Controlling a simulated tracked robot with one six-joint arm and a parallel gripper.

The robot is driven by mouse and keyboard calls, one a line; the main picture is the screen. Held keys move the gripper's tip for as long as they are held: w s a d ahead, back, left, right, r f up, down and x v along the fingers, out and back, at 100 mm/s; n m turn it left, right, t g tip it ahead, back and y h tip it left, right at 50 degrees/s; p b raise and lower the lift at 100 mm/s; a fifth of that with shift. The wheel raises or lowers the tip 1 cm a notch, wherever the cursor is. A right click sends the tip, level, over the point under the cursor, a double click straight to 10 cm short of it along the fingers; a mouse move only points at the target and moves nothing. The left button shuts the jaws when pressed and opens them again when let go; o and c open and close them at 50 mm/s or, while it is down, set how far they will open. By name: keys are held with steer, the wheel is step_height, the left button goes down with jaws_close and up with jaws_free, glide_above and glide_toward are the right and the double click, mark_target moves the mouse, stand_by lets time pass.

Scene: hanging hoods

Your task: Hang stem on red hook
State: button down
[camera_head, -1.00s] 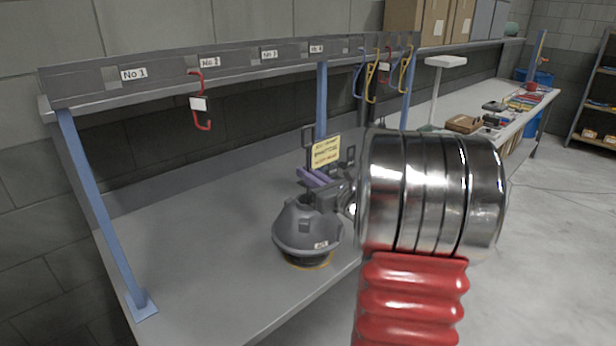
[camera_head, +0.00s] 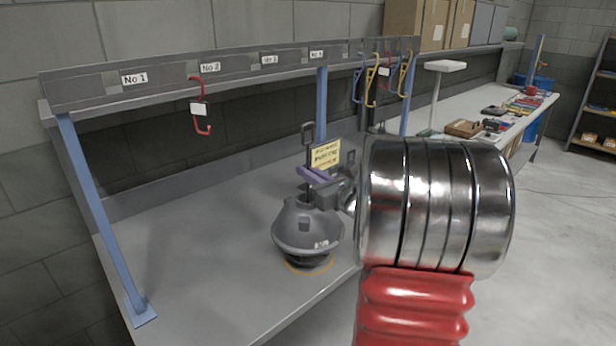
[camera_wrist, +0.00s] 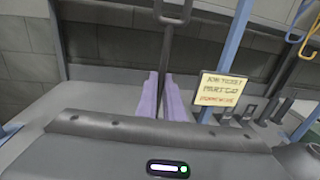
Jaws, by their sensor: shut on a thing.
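The grey hood (camera_head: 300,232) has a dark upright stem with a loop (camera_head: 307,134) on top. In the head view it is low over the bench, just above a yellow ring (camera_head: 310,271). My gripper (camera_head: 313,175), with purple fingers, is shut on the stem above the hood. In the wrist view the stem (camera_wrist: 167,50) rises between the fingers (camera_wrist: 161,98), with part of the loop (camera_wrist: 172,14) at the top edge. The red hook (camera_head: 200,106), with a white tag, hangs from the rail near the No 2 label, up and left of the hood. It is empty.
A yellow job ticket (camera_head: 326,153) stands behind the hood. Blue posts (camera_head: 321,102) hold up the rail (camera_head: 230,72). Blue and yellow hooks (camera_head: 371,82) hang further right. The bench (camera_head: 185,240) left of the hood is clear.

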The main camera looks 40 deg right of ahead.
mark_target(308, 162)
steer(key=shift+r, duration=1.65)
